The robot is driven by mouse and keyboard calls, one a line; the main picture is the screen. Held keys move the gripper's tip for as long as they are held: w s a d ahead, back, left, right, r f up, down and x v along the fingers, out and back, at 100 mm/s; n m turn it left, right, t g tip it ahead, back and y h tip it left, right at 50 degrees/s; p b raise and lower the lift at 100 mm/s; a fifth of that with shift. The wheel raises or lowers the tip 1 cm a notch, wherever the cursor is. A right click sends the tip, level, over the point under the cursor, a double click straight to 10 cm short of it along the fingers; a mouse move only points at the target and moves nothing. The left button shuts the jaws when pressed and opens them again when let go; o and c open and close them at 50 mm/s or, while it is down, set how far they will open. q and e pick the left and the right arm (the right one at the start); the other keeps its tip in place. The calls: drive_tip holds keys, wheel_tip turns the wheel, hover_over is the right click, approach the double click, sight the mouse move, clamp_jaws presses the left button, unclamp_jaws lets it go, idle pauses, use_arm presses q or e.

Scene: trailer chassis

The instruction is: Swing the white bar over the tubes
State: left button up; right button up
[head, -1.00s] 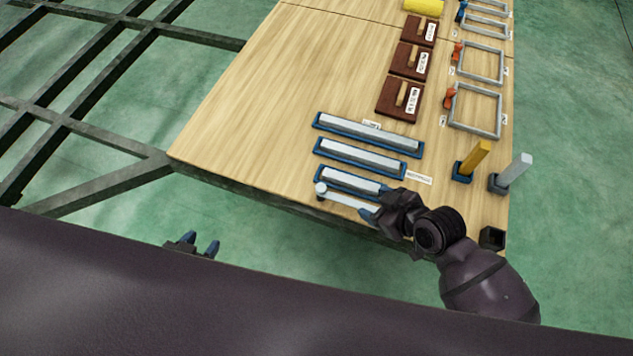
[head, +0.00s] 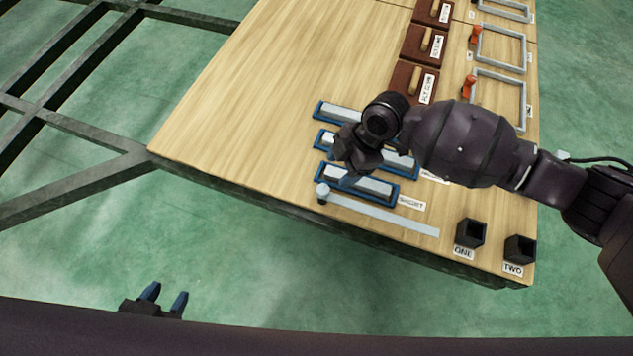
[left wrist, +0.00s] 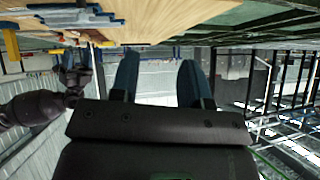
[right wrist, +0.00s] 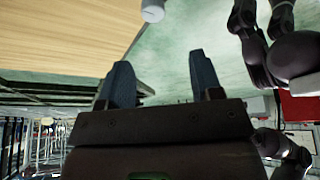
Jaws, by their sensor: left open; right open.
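The white bar (head: 385,215) lies along the table's near edge, beside the nearest tube and not over the tubes. Its left end has a round pale knob (head: 322,192); a white cylinder in the right wrist view (right wrist: 153,10) looks like this knob. Three pale tubes lie in blue holders: near (head: 375,186), middle (head: 402,165) and far (head: 340,113). My right gripper (head: 337,160) is open and empty above the tubes, partly hiding them. My left gripper (head: 165,297) is open and empty, off the table at lower left.
Brown blocks with handles (head: 414,82) and grey frames (head: 497,98) are further back. My right arm covers the table's right side. The left of the table (head: 240,120) is clear.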

sight(323, 189)
drive_tip(key=shift+n+h, duration=0.4)
drive_tip(key=shift+n, duration=0.1)
drive_tip(key=b+x, duration=0.1)
drive_tip(key=x, duration=0.2)
drive_tip(key=b+x, duration=0.1)
drive_tip(key=x, duration=0.3)
drive_tip(key=w+b+x, duration=0.1)
drive_tip(key=x, duration=0.2)
drive_tip(key=shift+a+f+b, duration=0.2)
drive_tip(key=shift+f+b, duration=0.1)
drive_tip(key=shift+b, duration=0.05)
clamp_jaws()
